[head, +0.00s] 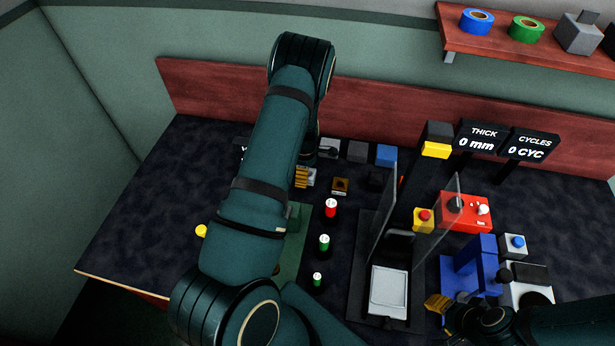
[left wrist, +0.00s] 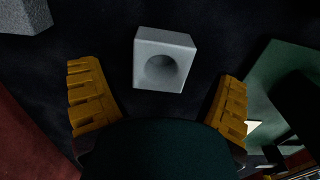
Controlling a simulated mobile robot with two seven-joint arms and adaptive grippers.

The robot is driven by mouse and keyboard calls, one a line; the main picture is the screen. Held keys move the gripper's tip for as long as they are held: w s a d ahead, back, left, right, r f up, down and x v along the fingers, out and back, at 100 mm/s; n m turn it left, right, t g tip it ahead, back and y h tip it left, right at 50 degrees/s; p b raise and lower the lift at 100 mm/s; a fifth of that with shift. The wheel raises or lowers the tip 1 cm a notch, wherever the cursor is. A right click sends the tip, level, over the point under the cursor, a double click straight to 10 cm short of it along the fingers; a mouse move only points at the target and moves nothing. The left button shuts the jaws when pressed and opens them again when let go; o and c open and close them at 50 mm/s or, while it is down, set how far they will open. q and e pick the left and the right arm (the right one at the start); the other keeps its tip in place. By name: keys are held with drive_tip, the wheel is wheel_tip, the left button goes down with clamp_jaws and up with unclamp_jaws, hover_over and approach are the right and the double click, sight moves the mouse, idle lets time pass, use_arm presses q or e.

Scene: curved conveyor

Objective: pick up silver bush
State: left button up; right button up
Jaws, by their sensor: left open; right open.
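The silver bush (left wrist: 150,83), a light grey square block with a round hole, shows in the left wrist view between and slightly beyond my left gripper's fingertips. My left gripper (left wrist: 160,76) is open, with one yellow finger on each side of the block and gaps on both sides. In the head view my left arm hides most of this spot; a yellow finger of the left gripper (head: 301,178) shows beside a small pale block. My right gripper (head: 448,303) is open at the lower right, by the blue fixture, partly hidden by its own arm.
A brass-coloured block (head: 340,186) sits right of the left gripper. Red (head: 331,208) and green (head: 324,242) cylinders stand in a column. Clear panels (head: 384,215) flank a press with a pale plate (head: 388,287). A red control box (head: 466,211) stands right. The table's left side is mostly clear.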

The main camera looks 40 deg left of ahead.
use_arm(q)
wheel_tip(320, 180, down, 2)
drive_tip(key=shift+f, duration=0.1)
use_arm(e)
drive_tip(key=shift+f, duration=0.1)
use_arm(q)
drive_tip(key=c, duration=1.4)
wheel_tip(320, 180, up, 18)
drive_tip(key=shift+r+p, duration=0.1)
drive_tip(key=shift+p, duration=0.9)
use_arm(e)
wheel_tip(320, 180, up, 2)
drive_tip(key=shift+r, duration=0.15)
drive_tip(key=shift+d, duration=0.1)
